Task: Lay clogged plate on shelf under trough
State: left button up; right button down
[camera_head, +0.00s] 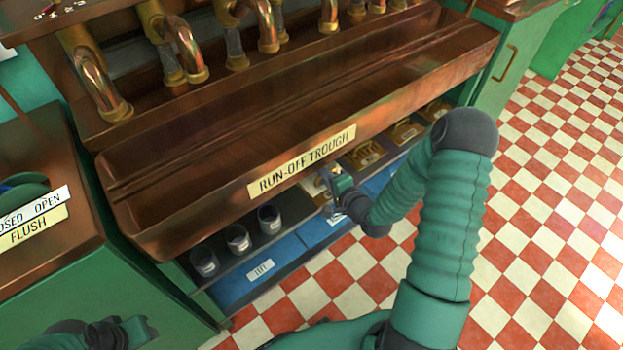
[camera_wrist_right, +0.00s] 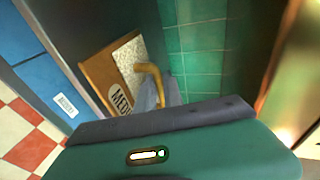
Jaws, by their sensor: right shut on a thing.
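The run-off trough (camera_head: 300,140) is a long copper channel with a pale name label. The dark shelf (camera_head: 291,210) runs under it. My right gripper (camera_head: 332,186) is under the trough's front lip, at the shelf, shut on the brass handle (camera_wrist_right: 150,75) of a plate. The plate (camera_head: 315,184) has a brass-brown border, a pale speckled face (camera_wrist_right: 129,56) and a partly hidden label starting "MEDI". It is over or on the dark shelf; I cannot tell if it touches. My left gripper (camera_head: 135,330) is low at the left, its jaws unclear.
Several dark cups (camera_head: 237,238) stand on the shelf to the left. More brass plates (camera_head: 365,153) lie to the right. Blue labelled bins (camera_head: 262,272) sit below. Copper pipes (camera_head: 180,50) stand behind the trough. Green tiles (camera_wrist_right: 200,60) back the shelf.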

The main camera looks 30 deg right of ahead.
aim_at(312, 177)
jog(key=x, duration=0.2)
jog(key=b+x, duration=0.1)
jog(key=x, duration=0.1)
jog(key=b+x, duration=0.1)
jog(key=x, duration=0.1)
jog(key=shift+w+a+r, duration=0.1)
jog(key=shift+w+r, duration=0.2)
jog(key=shift+a+f+b, duration=0.15)
jog(key=shift+f+b, duration=0.45)
jog(key=shift+f, duration=0.1)
notch_tip(312, 177, down, 5)
jog(key=b, duration=0.3)
jog(key=shift+w+r, duration=0.2)
jog(key=shift+r, duration=0.15)
jog(key=c, duration=1.5)
grip_release()
